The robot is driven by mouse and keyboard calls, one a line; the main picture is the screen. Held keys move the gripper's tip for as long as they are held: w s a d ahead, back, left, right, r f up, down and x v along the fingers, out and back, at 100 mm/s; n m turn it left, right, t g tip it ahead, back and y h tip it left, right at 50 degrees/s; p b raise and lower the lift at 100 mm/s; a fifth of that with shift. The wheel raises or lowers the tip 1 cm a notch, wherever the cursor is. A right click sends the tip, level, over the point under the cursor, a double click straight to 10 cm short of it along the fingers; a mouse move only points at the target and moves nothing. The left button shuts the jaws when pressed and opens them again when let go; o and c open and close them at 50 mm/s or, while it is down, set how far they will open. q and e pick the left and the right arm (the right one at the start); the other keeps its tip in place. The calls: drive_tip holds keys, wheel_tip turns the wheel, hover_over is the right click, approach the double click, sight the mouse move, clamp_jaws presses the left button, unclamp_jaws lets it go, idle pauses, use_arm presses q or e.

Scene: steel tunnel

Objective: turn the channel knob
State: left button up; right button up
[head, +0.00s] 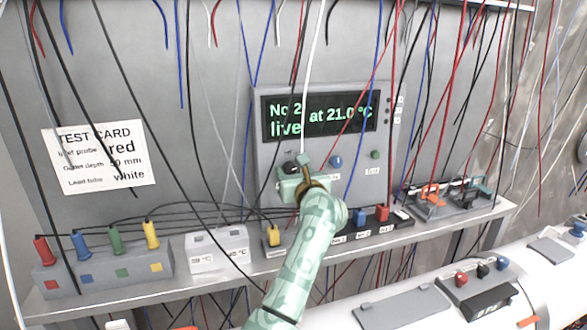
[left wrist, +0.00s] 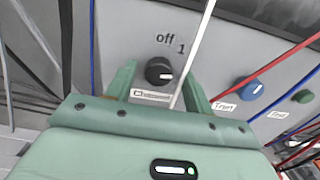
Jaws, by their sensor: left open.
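The black channel knob (left wrist: 159,71) sits on the grey panel of the display unit (head: 322,88), with "off" and "1" printed above it and a white mark pointing right. In the head view the knob (head: 290,166) is partly covered by my gripper. My left gripper (head: 297,174) is open in front of it. In the left wrist view its two fingers (left wrist: 160,88) stand on either side of the knob, with a white cable crossing near the right finger. I cannot tell whether they touch the knob. The screen reads "No 2 at 21.0 °C live". My right gripper is not in view.
A blue knob (left wrist: 250,88) and a green knob (left wrist: 303,96) sit to the right on the panel. Many cables hang in front of it. A test card (head: 99,158) hangs at left. Several coloured probes stand in a grey block (head: 105,275) on the shelf below.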

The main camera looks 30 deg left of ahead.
use_arm(q)
drive_tip(key=shift+s, duration=0.15)
drive_tip(key=shift+d+r, duration=0.1)
drive_tip(key=c, duration=1)
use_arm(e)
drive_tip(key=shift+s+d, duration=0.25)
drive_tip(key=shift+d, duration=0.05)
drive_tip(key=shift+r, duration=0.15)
use_arm(q)
drive_tip(key=shift+o, duration=0.2)
drive_tip(key=shift+r+m+p, duration=0.15)
drive_tip(key=shift+m+p, duration=0.65)
drive_tip(key=shift+p, duration=0.1)
drive_tip(key=m+p, duration=0.3)
drive_tip(key=shift+m+p, duration=1.7)
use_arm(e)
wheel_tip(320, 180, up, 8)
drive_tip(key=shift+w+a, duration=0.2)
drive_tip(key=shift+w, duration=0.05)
use_arm(q)
drive_tip(key=shift+f, duration=0.2)
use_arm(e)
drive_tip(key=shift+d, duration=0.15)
